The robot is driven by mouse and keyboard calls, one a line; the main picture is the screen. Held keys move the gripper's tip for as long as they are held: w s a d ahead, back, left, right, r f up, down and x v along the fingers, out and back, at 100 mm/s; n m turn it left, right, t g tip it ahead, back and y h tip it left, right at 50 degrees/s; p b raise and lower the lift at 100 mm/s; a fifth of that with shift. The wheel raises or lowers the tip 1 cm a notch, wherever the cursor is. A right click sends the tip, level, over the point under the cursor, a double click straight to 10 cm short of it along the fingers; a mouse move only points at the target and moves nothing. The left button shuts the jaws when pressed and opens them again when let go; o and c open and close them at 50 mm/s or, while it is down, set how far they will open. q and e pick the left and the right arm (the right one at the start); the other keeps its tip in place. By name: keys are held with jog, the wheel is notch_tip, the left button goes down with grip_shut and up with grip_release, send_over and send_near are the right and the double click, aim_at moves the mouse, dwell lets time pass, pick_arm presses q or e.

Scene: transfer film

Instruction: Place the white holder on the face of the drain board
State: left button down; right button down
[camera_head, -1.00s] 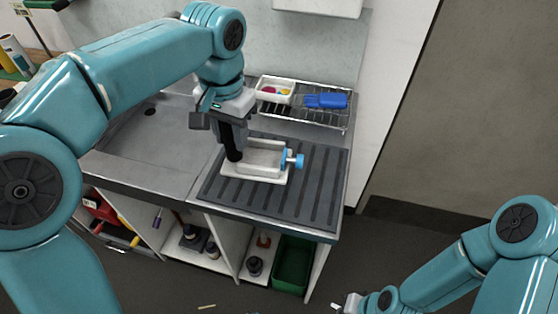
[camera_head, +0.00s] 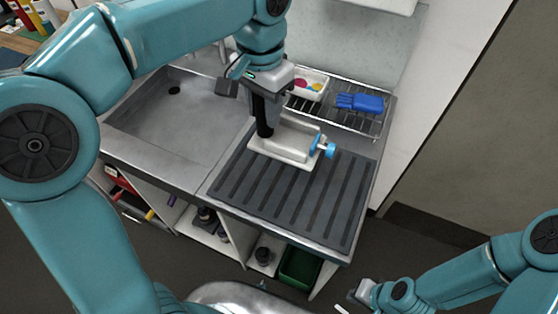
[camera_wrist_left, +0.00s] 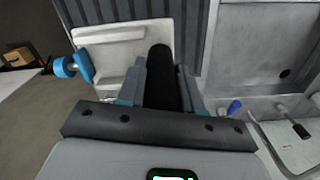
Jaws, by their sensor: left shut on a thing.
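The white holder (camera_head: 292,148) is a shallow tray-like piece with a blue knob (camera_head: 325,147) on its right end. It appears over the far part of the dark ribbed drain board (camera_head: 290,200), roughly level; I cannot tell whether it touches. My left gripper (camera_head: 265,125) points down at the holder's left end, shut on its black grip. In the left wrist view the black grip (camera_wrist_left: 160,75) lies between the fingers, with the holder (camera_wrist_left: 112,58) beyond. My right gripper (camera_head: 362,293) is low at the right, away from the counter; its jaws are unclear.
A wire rack (camera_head: 365,122) behind the board bears a white tray (camera_head: 309,84) of coloured pieces and a blue item (camera_head: 360,102). The sink basin (camera_head: 165,115) is left of the board. The board's near part is clear. Open shelves with a green bin (camera_head: 300,268) lie below.

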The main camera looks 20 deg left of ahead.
pick_arm(q)
notch_tip(320, 180, down, 15)
jog(key=shift+s+d+f, duration=0.1)
jog(key=shift+s, duration=0.05)
jog(key=shift+f, duration=0.3)
jog(key=shift+f+b, duration=0.1)
jog(key=shift+b, duration=0.25)
jog(key=c, duration=0.8)
grip_release()
jog(key=shift+o, duration=0.2)
